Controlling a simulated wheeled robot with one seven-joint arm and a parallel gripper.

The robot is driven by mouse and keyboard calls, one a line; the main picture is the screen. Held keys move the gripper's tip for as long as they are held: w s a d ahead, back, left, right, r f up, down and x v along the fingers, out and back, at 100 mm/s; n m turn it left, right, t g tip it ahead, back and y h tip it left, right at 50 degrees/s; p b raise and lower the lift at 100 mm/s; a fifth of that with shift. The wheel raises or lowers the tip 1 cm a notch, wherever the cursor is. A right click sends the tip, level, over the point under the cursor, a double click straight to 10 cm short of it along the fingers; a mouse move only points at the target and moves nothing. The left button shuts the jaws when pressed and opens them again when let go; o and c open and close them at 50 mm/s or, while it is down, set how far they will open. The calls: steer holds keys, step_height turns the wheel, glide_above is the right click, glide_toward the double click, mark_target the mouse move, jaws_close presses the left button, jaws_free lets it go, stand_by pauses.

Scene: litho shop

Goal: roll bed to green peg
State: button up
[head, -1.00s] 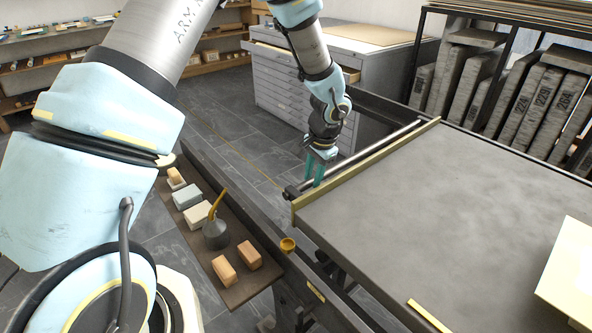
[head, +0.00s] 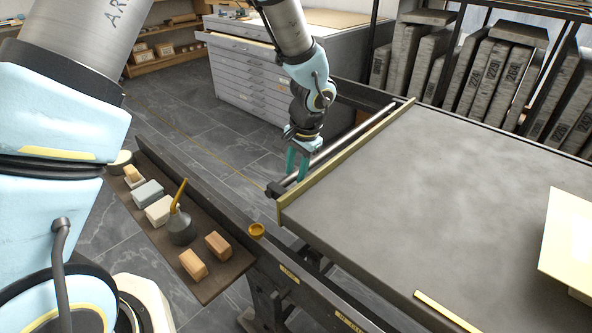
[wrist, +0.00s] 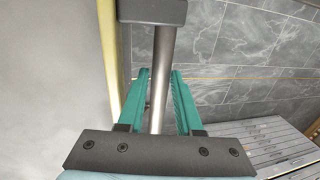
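The bed (head: 400,190) is a large flat grey slab with a brass-coloured end rail (head: 345,160). A round steel bar (head: 325,153) runs along that end, with a dark bracket (head: 275,190) at its near end. My gripper (head: 297,172) has its teal fingers down at the bar, near this bracket. In the wrist view, my gripper (wrist: 159,80) has one finger on each side of the bar (wrist: 163,60), with little gap at the tips; it appears shut on it. I see no green peg in either view.
A dark side rail (head: 210,185) with small labels and a brass cup (head: 257,230) runs along the near side. A shelf (head: 205,285) beside it holds blocks and an oil can (head: 181,228). A cream board (head: 570,235) is at right. Grey drawers (head: 255,85) stand behind; tiled floor lies between.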

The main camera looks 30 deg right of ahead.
steer(key=o, duration=0.3)
steer(key=shift+o, duration=0.2)
steer(key=shift+s, duration=0.1)
step_height(320, 180, up, 11)
steer(key=s, duration=0.2)
steer(key=shift+d+f, duration=0.2)
steer(key=shift+d, duration=0.15)
